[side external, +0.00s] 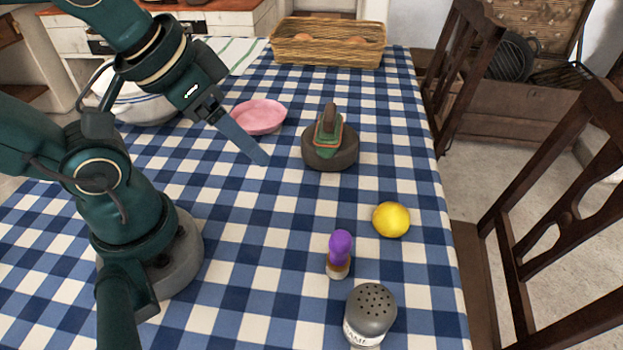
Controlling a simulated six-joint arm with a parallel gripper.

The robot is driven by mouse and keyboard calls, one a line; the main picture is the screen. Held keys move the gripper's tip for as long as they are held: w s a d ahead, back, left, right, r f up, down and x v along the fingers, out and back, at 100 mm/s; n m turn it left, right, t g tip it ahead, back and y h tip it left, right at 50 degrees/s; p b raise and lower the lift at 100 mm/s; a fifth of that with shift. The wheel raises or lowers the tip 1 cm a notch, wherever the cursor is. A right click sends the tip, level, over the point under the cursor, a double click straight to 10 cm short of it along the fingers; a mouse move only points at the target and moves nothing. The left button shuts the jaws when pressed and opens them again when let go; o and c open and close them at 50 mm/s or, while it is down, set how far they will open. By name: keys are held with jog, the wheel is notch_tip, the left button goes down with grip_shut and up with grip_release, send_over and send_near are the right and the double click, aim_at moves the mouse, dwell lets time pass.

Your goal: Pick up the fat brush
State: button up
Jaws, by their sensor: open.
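I cannot tell for sure which thing is the fat brush. One candidate is a short, stout upright piece (340,250) with a rounded purple top, a brownish-gold band and a pale foot, standing on the checked cloth at the lower middle. Another is a green, orange-edged piece with a brown knob (328,132), resting in or on a dark round bowl (331,163). My gripper (262,158) is open and empty, above the cloth left of the bowl and clear of both pieces. Its blue fingers overlap in this view, so the gap between them is hidden.
A yellow lemon (391,219) and a grey shaker (370,312) lie near the purple-topped piece. A pink dish (259,117) sits behind my gripper, a wicker basket (328,53) at the far edge. Chairs (555,165) stand along the right edge. The cloth (245,250) is clear at centre left.

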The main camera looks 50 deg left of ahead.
notch_tip(320, 180, up, 4)
jog(key=n+g+h, duration=1)
jog(key=n+h, duration=0.3)
jog(key=n, duration=0.2)
send_over(343, 263)
jog(key=w+a, duration=0.1)
jog(key=a, duration=0.2)
jog(key=shift+m, duration=0.3)
notch_tip(343, 263, down, 17)
jog(key=shift+r, duration=0.15)
jog(key=shift+x, duration=2.6)
jog(key=shift+c, duration=0.3)
